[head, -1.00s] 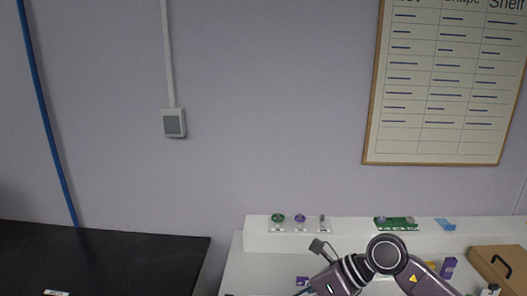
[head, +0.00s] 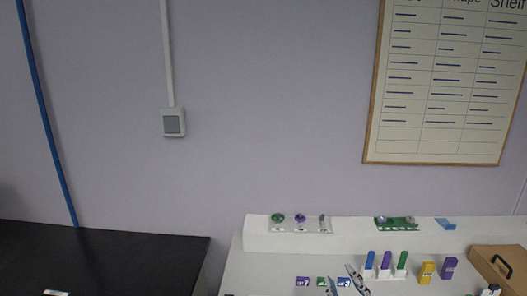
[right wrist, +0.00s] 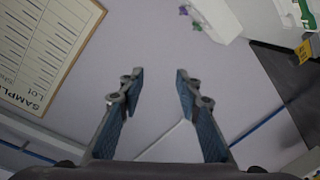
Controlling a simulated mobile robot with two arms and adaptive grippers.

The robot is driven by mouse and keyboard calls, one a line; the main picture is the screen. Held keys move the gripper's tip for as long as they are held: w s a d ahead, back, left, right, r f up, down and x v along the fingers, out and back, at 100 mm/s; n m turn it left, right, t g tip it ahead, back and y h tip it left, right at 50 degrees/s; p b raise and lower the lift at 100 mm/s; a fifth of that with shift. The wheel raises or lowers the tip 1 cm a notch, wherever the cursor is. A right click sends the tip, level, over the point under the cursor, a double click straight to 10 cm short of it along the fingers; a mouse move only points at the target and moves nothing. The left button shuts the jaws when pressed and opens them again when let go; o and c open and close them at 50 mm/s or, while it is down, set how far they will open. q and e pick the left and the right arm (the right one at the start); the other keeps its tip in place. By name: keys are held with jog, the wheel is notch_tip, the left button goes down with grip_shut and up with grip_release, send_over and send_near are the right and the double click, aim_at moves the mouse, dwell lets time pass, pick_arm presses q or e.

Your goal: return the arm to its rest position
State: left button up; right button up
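My right gripper (head: 344,280) shows only by its fingers at the bottom edge of the head view, in front of the white bench. In the right wrist view the right gripper (right wrist: 157,78) is open, with its two blue-padded fingers apart and nothing between them. It faces the wall, with the wall chart (right wrist: 45,45) to the left. The rest of my right arm is out of the head view. My left gripper is in neither view.
The white bench (head: 262,275) holds a rack with blue, purple and green pieces (head: 385,274), a yellow block (head: 426,272), a purple block (head: 449,268) and a brown case (head: 497,257). A black table (head: 110,262) stands at left.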

jog(key=s+d+f+m+g+h, duration=0.1)
jog(key=s+d+f+m+g, duration=0.1)
jog(key=s+f+g, duration=0.35)
jog(key=s+d+f+m+g+h, duration=0.1)
jog(key=s+d+f+m+g, duration=0.1)
jog(key=s+f, duration=0.6)
jog(key=s+a+f+m+g+y, duration=0.1)
jog(key=s+f+g, duration=0.2)
jog(key=s+f, duration=0.35)
jog(key=s+f+m+g+y, duration=0.1)
jog(key=s+f+g, duration=0.25)
jog(key=s, duration=0.55)
notch_tip(320, 180, down, 32)
jog(key=s+f+g+b, duration=0.1)
jog(key=b, duration=0.5)
jog(key=s+d+f+g+b, duration=0.1)
jog(key=s+f+b, duration=0.3)
jog(key=s+f, duration=1.3)
notch_tip(320, 180, down, 2)
jog(key=shift+d+f+h, duration=0.15)
jog(key=shift+d+h, duration=0.15)
jog(key=shift+d, duration=0.6)
